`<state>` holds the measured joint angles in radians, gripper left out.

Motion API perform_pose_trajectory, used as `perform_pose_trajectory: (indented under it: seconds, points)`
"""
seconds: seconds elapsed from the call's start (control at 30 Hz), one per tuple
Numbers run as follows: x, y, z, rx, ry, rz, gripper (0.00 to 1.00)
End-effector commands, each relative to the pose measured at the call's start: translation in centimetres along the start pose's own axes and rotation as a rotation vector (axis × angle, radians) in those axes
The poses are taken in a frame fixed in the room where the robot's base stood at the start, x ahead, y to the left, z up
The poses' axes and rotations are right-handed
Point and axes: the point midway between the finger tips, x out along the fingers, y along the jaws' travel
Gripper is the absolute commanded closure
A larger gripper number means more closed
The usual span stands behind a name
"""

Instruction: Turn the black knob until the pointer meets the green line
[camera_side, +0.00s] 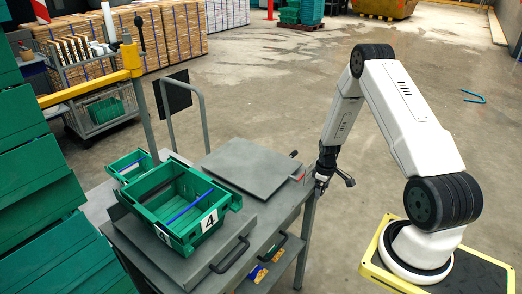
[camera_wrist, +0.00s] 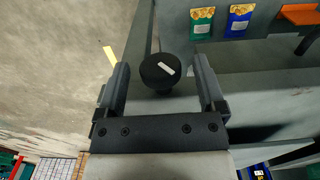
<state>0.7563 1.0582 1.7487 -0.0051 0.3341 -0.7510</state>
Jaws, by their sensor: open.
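The round black knob (camera_wrist: 155,77) shows in the wrist view with a short white pointer mark (camera_wrist: 166,69) on its face, tilted down to the right. My gripper (camera_wrist: 161,61) is open, with one finger on each side of the knob in the picture and a gap on both sides. I cannot tell how deep the knob sits between the fingers. In the side view my gripper (camera_side: 335,178) is at the right end of the grey cart, and the knob cannot be made out there. I cannot make out a green line in either view.
The grey cart (camera_side: 262,226) carries a green crate (camera_side: 218,222) marked 4 and a flat grey plate (camera_side: 245,166). Green and blue packets (camera_wrist: 202,22) lie near the knob in the wrist view. Open floor lies right of the cart.

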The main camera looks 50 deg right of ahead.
Motion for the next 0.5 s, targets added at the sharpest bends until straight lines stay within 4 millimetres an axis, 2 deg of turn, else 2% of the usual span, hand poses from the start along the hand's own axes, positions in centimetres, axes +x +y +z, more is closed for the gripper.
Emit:
perform_pose_trajectory:
  seconds: [0.07,0.1,0.33,0.5]
  points:
    - [-0.01,0.00,0.00,0.000,0.000,0.000,0.15]
    - [-0.01,0.00,0.00,0.000,0.000,0.000,0.28]
    - [-0.03,0.02,-0.01,0.000,0.000,0.000,1.00]
    - [-0.04,0.04,-0.01,0.000,0.000,-0.001,1.00]
